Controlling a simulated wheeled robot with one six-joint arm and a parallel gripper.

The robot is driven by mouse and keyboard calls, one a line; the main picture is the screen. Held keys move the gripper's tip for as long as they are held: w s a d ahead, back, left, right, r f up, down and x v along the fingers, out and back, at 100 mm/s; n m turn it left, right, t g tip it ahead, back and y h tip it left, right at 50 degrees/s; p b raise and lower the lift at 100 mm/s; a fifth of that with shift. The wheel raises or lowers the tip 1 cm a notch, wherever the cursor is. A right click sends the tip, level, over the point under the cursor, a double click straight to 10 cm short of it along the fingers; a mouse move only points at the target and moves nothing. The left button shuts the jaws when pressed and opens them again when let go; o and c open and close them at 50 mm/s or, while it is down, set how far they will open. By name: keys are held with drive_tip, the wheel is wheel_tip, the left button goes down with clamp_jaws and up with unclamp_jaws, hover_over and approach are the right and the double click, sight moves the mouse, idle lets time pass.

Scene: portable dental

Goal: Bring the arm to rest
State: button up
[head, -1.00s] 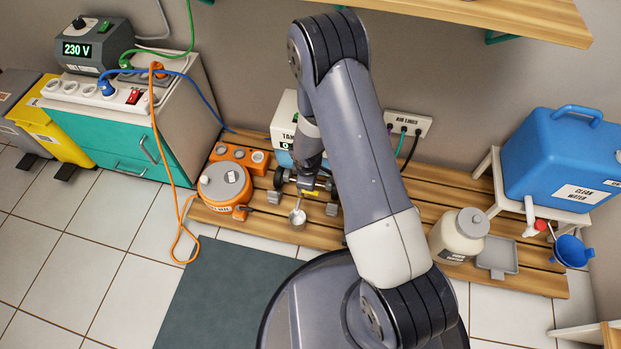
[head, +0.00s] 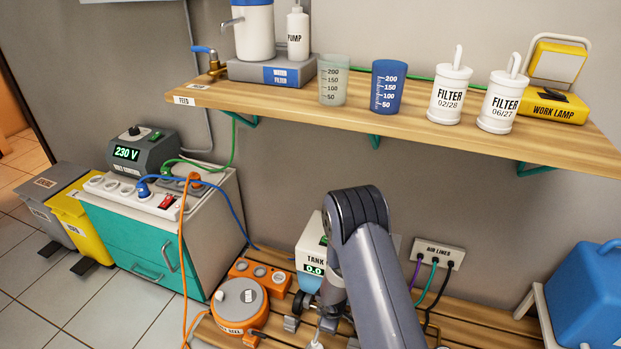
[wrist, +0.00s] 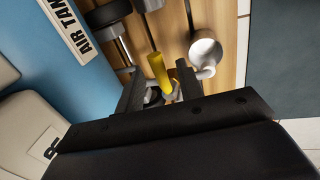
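My gripper (wrist: 160,88) shows in the wrist view with its two dark fingers apart. A yellow lever (wrist: 157,68) stands between the fingers, with a visible gap beside it, so they do not look closed on it. The blue air tank (wrist: 75,65) is at the left of that view, close to the gripper. A small round metal cup (wrist: 205,50) is just beyond the right finger. In the head view my arm reaches down to the tank unit (head: 312,243) on the slatted platform; the arm and the lower picture edge hide most of the gripper there.
A wooden shelf (head: 420,116) with cups and filters overhangs the back wall. An orange canister (head: 240,303) stands left of my arm, with an orange cable (head: 183,260) beside it. The air line panel (head: 438,254) is at the right. A blue water container (head: 590,295) stands far right.

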idle(0.5)
drive_tip(key=shift+r+p, duration=0.3)
drive_tip(key=shift+p, duration=0.05)
wheel_tip(320, 180, up, 10)
drive_tip(key=s+p, duration=0.2)
drive_tip(key=p, duration=0.2)
drive_tip(key=f+b, duration=0.1)
drive_tip(key=f, duration=0.2)
drive_tip(key=w+f+b, duration=0.1)
drive_tip(key=f+b, duration=0.1)
drive_tip(key=f, duration=0.2)
drive_tip(key=w+f+b, duration=0.1)
drive_tip(key=f+b, duration=0.1)
drive_tip(key=f, duration=0.2)
drive_tip(key=shift+f, duration=0.15)
drive_tip(key=shift+r, duration=0.2)
drive_tip(key=shift+s+a+r+m+b, duration=0.1)
drive_tip(key=shift+s+a+m+b, duration=0.15)
drive_tip(key=shift+m, duration=0.3)
drive_tip(key=shift+s+r+m+b, duration=0.1)
drive_tip(key=shift+m+b, duration=0.25)
drive_tip(key=shift+m, duration=0.2)
